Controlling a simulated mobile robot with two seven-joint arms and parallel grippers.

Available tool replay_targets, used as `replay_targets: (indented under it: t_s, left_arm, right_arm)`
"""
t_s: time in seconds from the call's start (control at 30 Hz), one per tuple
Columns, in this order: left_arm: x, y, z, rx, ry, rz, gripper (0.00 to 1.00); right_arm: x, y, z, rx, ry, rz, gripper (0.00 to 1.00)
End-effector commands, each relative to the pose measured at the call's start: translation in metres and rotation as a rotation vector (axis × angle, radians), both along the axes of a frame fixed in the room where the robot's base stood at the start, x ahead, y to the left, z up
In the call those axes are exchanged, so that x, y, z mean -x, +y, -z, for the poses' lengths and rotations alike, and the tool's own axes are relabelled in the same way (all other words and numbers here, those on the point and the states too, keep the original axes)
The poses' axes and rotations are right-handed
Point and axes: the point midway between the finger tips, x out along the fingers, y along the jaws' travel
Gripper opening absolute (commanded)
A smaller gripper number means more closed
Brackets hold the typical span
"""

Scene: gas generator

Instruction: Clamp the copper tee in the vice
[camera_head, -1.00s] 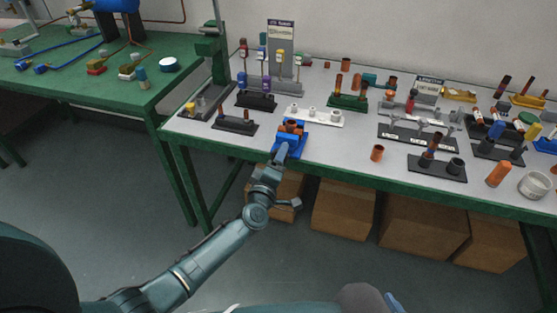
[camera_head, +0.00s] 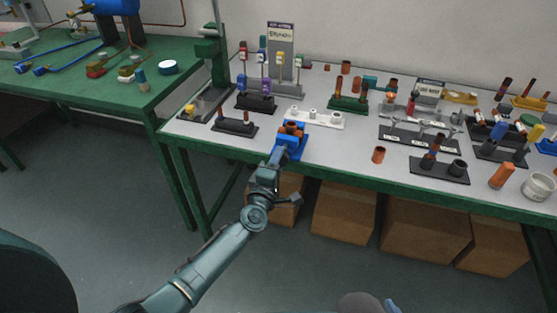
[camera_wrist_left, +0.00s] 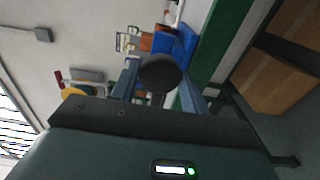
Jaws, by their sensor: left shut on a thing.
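The blue vice (camera_head: 297,149) stands at the front edge of the grey-topped bench. The copper tee (camera_head: 292,127) sits at the top of the vice, between its jaws; I cannot tell how tightly. Both show in the left wrist view, the vice (camera_wrist_left: 184,48) in blue and the tee (camera_wrist_left: 158,41) in orange-brown. My left gripper (camera_head: 278,156) is at the front of the vice. In the left wrist view its fingers are shut on a dark round knob (camera_wrist_left: 160,72) in front of the vice. My right gripper is not in view.
A black stand (camera_head: 235,126) with copper pieces is left of the vice, and a white rack (camera_head: 315,118) is behind it. A loose copper piece (camera_head: 379,155) stands to the right. Cardboard boxes (camera_head: 343,212) are under the bench.

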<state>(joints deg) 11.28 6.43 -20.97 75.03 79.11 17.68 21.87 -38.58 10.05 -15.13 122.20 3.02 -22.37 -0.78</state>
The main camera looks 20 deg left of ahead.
Motion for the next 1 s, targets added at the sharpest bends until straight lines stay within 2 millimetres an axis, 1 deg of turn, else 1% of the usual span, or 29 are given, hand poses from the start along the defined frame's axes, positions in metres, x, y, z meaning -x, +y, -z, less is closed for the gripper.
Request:
replay_targets:
  t_s: [0.47, 0.8, 1.0]
  left_arm:
    - [0.0, 0.0, 0.0, -0.018, 0.0, -0.001, 0.22]
    - [0.0, 0.001, -0.001, -0.182, -0.004, -0.001, 0.22]
    - [0.0, 0.001, 0.0, -0.245, -0.007, -0.001, 0.22]
  right_arm:
    - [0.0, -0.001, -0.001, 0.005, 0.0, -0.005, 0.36]
    - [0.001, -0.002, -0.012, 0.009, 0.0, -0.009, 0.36]
    - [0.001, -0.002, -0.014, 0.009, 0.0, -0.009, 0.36]
